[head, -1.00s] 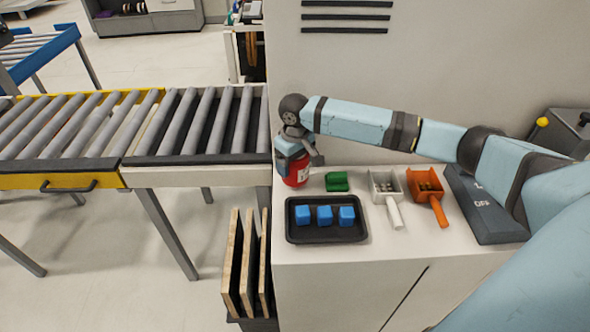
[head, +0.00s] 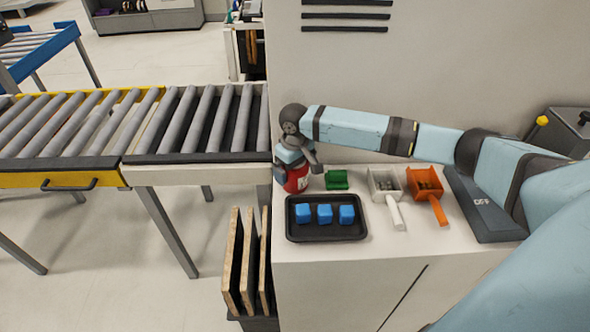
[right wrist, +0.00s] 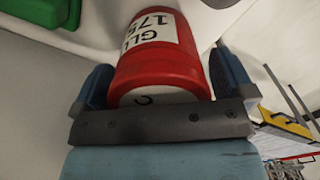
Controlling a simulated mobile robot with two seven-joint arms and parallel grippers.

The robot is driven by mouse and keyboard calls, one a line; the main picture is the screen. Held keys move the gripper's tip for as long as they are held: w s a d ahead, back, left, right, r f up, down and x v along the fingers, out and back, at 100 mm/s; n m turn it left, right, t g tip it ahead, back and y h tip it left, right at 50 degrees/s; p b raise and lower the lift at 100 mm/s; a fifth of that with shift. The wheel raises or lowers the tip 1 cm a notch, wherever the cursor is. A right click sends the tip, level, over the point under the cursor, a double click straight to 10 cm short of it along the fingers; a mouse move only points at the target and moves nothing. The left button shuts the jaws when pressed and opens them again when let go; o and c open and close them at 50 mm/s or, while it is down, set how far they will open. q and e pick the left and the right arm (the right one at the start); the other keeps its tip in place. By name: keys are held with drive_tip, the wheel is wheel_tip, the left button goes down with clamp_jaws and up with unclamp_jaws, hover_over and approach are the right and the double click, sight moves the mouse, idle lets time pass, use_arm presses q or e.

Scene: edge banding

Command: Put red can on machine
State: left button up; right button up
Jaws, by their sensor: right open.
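The red can (head: 296,181) stands upright on the white machine top (head: 400,244), near its left edge by the roller conveyor. In the right wrist view the red can (right wrist: 160,60) has a white label with black print and lies between the two blue fingers. My right gripper (head: 296,168) is over the can from above, its fingers on either side of it. In the right wrist view my right gripper (right wrist: 165,85) is open around the can, with a small gap at the fingers. My left gripper is not in view.
A black tray (head: 325,236) with blue cubes lies in front of the can. A green block (head: 336,180), a white scoop (head: 386,190) and an orange scoop (head: 427,192) stand to the right. The roller conveyor (head: 200,125) adjoins at left.

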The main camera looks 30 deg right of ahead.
wheel_tip(320, 180, up, 11)
drive_tip(key=shift+f+b, duration=0.15)
drive_tip(key=shift+b, duration=0.35)
drive_tip(key=shift+r, duration=0.45)
drive_tip(key=shift+s+f, duration=0.1)
